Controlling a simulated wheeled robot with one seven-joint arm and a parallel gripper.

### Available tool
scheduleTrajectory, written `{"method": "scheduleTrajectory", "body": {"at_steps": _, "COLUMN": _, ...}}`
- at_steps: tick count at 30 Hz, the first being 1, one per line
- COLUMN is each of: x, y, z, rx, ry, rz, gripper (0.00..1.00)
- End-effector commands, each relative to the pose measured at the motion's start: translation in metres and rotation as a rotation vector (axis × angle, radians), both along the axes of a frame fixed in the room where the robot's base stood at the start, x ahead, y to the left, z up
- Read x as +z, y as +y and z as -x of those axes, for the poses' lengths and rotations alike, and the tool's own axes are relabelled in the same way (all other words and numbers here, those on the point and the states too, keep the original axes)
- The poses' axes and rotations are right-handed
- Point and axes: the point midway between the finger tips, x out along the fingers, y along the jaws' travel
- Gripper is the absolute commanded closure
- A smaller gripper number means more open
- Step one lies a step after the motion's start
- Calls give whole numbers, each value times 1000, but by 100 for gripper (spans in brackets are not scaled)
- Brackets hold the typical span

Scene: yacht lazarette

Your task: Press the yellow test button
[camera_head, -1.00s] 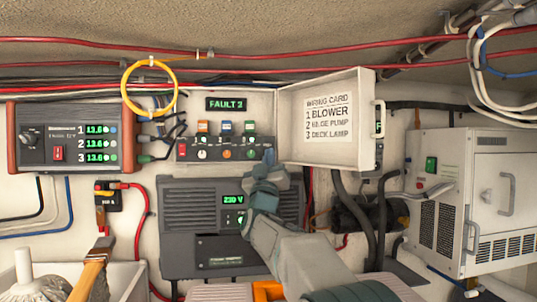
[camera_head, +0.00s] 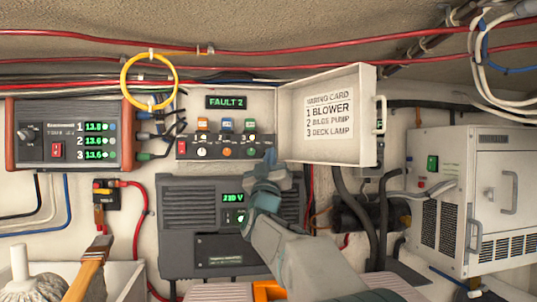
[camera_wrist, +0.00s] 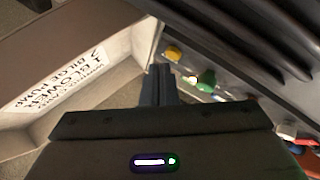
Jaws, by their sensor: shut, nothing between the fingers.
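A yellow round button (camera_wrist: 173,54) shows in the wrist view on the switch panel, just beyond and to the right of my fingertips. A green button (camera_wrist: 207,78) sits beside it. In the head view the dark switch panel (camera_head: 190,154) is on the back wall under the fault display (camera_head: 227,102); the yellow button cannot be made out there, near my gripper. My gripper (camera_head: 270,153) is shut and empty at the panel's right end, and its shut fingers also show in the wrist view (camera_wrist: 158,75). A gap to the button seems to remain, but contact is hard to judge.
An open cover with a wiring card (camera_head: 328,117) juts out just right of my gripper. The grey inverter (camera_head: 180,215) is below. A yellow cable loop (camera_head: 124,85) hangs left. A white box (camera_head: 455,200) stands right.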

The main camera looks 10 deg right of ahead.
Motion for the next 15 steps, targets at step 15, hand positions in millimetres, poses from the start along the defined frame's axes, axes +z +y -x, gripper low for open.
{"method": "scheduleTrajectory", "body": {"at_steps": 15, "x": -2, "y": 0, "z": 46, "rx": 0, "ry": -2, "rz": -1, "gripper": 100}}
